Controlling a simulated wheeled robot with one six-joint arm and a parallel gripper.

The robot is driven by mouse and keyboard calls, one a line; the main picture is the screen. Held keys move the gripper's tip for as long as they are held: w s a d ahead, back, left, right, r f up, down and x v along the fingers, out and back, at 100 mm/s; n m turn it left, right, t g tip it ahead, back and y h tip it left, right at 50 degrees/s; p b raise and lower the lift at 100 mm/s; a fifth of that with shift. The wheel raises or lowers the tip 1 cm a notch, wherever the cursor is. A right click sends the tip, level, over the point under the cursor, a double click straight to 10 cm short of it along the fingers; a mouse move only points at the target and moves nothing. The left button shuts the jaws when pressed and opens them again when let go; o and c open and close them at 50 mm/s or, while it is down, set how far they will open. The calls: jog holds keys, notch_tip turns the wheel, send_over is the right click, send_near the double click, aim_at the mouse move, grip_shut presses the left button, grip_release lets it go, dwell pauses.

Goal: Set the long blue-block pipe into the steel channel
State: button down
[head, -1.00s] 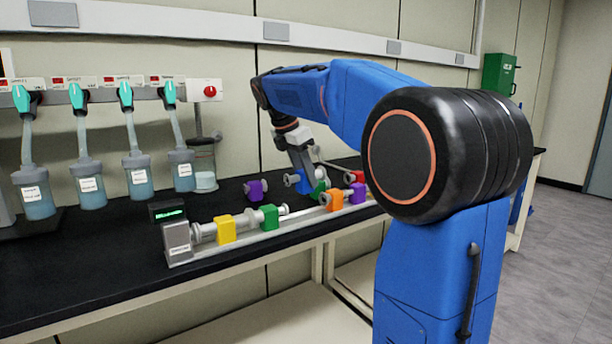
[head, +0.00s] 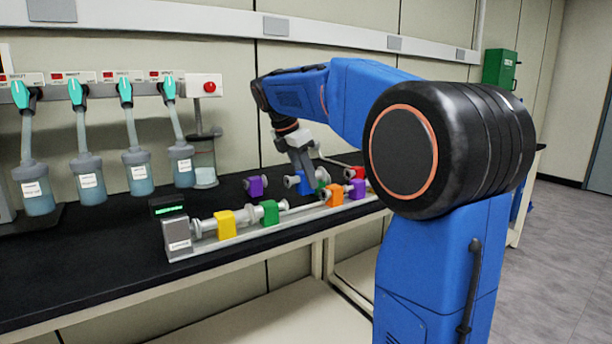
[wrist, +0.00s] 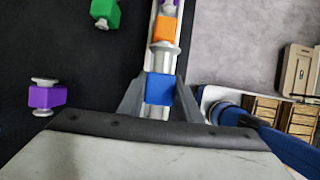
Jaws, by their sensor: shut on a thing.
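My gripper (wrist: 160,97) is shut on the blue block (wrist: 160,88) of the pipe. In the head view the blue block (head: 309,183) shows below my gripper (head: 308,180), with a pale flanged end to its left. From above, the pipe lines up with the steel channel (wrist: 183,50). In the head view it appears above the channel (head: 290,222), over the gap between a green-block piece (head: 269,212) and an orange-block piece (head: 335,195). The exact height is hard to tell. The pipe's near end is hidden in the wrist view.
A yellow-block piece (head: 226,224) and a purple-block piece (head: 357,189) also sit along the channel. A loose purple-block piece (head: 254,186) and a loose green-block piece (wrist: 105,12) stand behind it. A red block (head: 354,172) is farther right.

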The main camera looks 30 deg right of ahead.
jog(key=shift+f, duration=3.3)
dwell(3.0)
jog(key=c, duration=1.2)
grip_release()
jog(key=v, duration=1.7)
jog(key=shift+a+r, duration=0.15)
